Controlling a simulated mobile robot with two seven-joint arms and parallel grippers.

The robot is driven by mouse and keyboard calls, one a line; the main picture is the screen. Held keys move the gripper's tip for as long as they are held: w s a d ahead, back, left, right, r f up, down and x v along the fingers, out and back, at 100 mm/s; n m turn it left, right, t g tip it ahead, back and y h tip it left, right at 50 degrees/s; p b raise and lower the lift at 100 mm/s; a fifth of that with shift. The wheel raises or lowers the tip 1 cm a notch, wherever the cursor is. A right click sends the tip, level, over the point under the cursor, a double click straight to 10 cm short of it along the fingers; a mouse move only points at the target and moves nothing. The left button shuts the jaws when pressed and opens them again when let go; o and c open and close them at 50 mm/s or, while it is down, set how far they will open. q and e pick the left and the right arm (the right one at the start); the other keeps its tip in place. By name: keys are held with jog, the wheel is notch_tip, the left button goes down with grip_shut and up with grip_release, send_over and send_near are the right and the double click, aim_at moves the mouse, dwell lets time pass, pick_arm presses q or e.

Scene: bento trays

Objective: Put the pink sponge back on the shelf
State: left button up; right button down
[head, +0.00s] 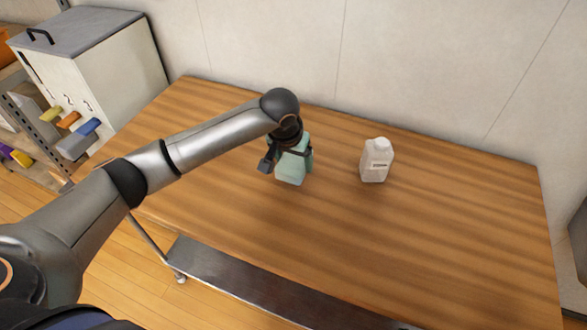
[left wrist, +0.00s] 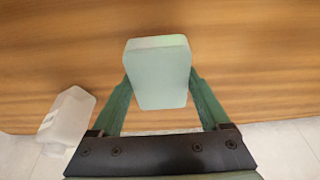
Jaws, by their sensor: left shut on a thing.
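I see no pink sponge in either view. My left gripper (head: 288,157) is over the wooden table and shut on a pale green block-like thing (head: 291,172). In the left wrist view, the pale green thing (left wrist: 158,75) sits between the two fingers of my left gripper (left wrist: 160,88). Its upper part is partly hidden by the gripper in the head view. I cannot tell whether it touches the table. A metal shelf (head: 32,118) stands at the far left, partly cut off by the frame. My right gripper is not in view.
A white bottle (head: 377,160) stands on the wooden table (head: 440,240), right of my left gripper; the left wrist view shows it too (left wrist: 66,118). A grey-topped white cabinet (head: 110,75) stands at the back left. The table's right and front are clear.

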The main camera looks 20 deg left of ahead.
aim_at(294, 170)
pick_arm(q)
jog(key=shift+s+x, duration=0.15)
jog(key=shift+x, duration=0.7)
jog(key=shift+s+x, duration=0.15)
jog(key=shift+x, duration=0.75)
jog(key=shift+a+f, duration=0.1)
jog(key=shift+f, duration=0.15)
jog(key=o, duration=1.2)
jog(key=shift+c, duration=0.2)
